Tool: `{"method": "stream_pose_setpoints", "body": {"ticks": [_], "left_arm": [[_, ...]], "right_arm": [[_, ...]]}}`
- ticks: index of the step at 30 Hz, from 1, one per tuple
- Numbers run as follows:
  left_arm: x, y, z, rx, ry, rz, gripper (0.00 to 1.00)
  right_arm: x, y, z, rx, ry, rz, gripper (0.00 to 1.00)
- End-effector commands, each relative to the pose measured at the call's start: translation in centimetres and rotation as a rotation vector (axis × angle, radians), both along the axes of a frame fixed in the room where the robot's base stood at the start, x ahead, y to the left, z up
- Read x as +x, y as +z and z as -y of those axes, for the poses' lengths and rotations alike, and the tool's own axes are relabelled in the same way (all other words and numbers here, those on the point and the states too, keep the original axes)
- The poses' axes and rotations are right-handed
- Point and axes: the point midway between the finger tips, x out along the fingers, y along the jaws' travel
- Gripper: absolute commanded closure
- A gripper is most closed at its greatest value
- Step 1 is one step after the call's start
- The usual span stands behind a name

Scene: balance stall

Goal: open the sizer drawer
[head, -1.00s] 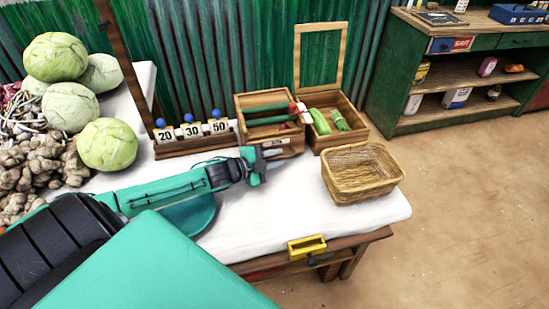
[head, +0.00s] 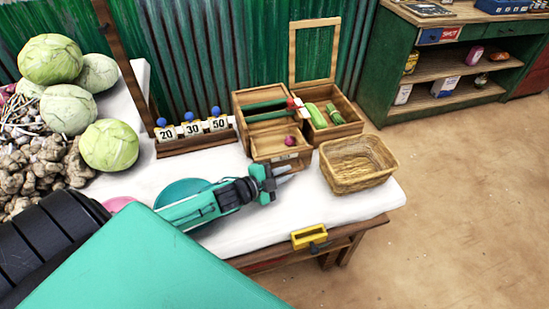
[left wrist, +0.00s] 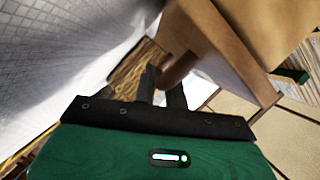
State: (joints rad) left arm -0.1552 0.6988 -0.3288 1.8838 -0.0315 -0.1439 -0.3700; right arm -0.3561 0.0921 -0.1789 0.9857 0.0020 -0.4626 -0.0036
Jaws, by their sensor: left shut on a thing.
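The sizer is an open wooden box (head: 262,97) at the back of the white-covered table. Its drawer (head: 290,160) stands pulled out toward me, with a pink round item (head: 289,140) showing inside. My left gripper (head: 284,172) is just in front of the drawer front. In the left wrist view the left gripper (left wrist: 163,86) is shut on a brown wooden knob (left wrist: 179,68) on the drawer front (left wrist: 225,45). The fingers partly hide the knob. My right gripper is not in view.
A wicker basket (head: 358,163) stands close to the right of the drawer. An open-lidded wooden box (head: 345,107) with green vegetables is behind it. Blue-knobbed number blocks (head: 192,128) stand left. A teal plate (head: 181,191) lies near my arm. A yellow frame (head: 308,237) is at the table's front edge.

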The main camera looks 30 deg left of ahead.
Motion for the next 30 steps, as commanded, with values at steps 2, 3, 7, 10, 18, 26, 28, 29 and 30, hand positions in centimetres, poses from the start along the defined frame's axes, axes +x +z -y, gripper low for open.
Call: {"method": "stream_pose_setpoints", "body": {"ticks": [2, 3, 7, 10, 18, 26, 28, 29, 30], "left_arm": [[-1.0, 0.3, 1.2, -0.003, 0.002, -0.003, 1.00], [-1.5, 0.3, 1.7, -0.002, 0.002, -0.003, 1.00], [-2.8, 0.2, 3.2, -0.002, 0.003, -0.004, 1.00], [-3.6, 0.2, 4.2, -0.001, 0.003, -0.003, 1.00], [-4.8, 0.1, 5.6, 0.002, 0.001, -0.001, 1.00], [-4.9, 0.0, 5.7, 0.003, 0.001, 0.000, 1.00], [-4.9, 0.0, 5.7, 0.003, 0.001, 0.000, 1.00], [-4.9, 0.0, 5.7, 0.003, 0.001, 0.000, 1.00], [-4.9, 0.0, 5.7, 0.003, 0.001, 0.000, 0.86]], "right_arm": [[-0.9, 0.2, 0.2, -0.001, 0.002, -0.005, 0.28], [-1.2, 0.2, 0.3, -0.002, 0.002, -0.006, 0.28], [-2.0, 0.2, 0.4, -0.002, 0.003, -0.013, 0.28], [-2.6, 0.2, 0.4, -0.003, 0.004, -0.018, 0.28], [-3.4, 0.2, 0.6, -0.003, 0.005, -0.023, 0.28], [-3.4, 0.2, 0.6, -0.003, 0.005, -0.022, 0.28], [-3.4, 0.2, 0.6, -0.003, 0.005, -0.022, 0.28], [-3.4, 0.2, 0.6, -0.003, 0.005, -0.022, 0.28], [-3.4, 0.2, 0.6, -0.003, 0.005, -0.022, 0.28]]}}
